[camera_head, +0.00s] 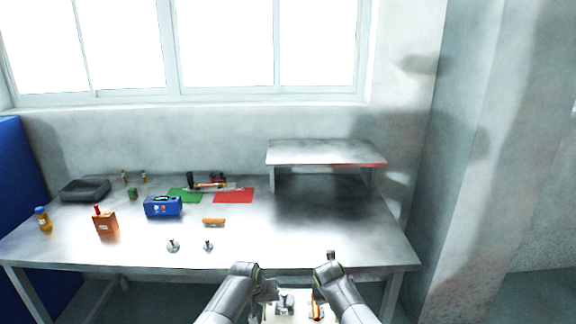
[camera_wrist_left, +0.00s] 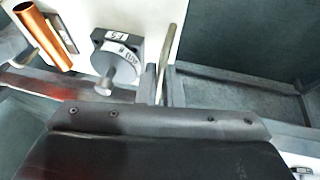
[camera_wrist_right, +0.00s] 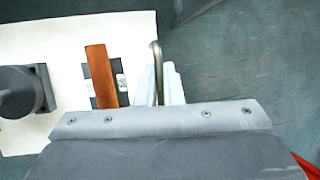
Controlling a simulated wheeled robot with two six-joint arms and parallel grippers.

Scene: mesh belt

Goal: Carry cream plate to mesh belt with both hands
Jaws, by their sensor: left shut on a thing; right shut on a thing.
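The cream plate (camera_head: 301,302) is at the bottom edge of the head view, in front of the workbench and between my two grippers. It bears a dark grey round device (camera_wrist_left: 118,58) with white labels and a copper-orange cylinder (camera_wrist_right: 99,75) on a dark block. My left gripper (camera_head: 271,289) is shut at a thin metal handle (camera_wrist_left: 168,62) on one edge of the plate. My right gripper (camera_head: 318,290) is shut at a similar handle (camera_wrist_right: 157,72) on the opposite edge. The plate's near part is cut off in the head view. I cannot make out a mesh belt.
A metal workbench (camera_head: 300,248) stands ahead, with a raised shelf (camera_head: 325,152) at its back right. On it are a blue box (camera_head: 163,206), an orange container (camera_head: 106,222), a black tray (camera_head: 85,190) and small tools. Its front right is bare.

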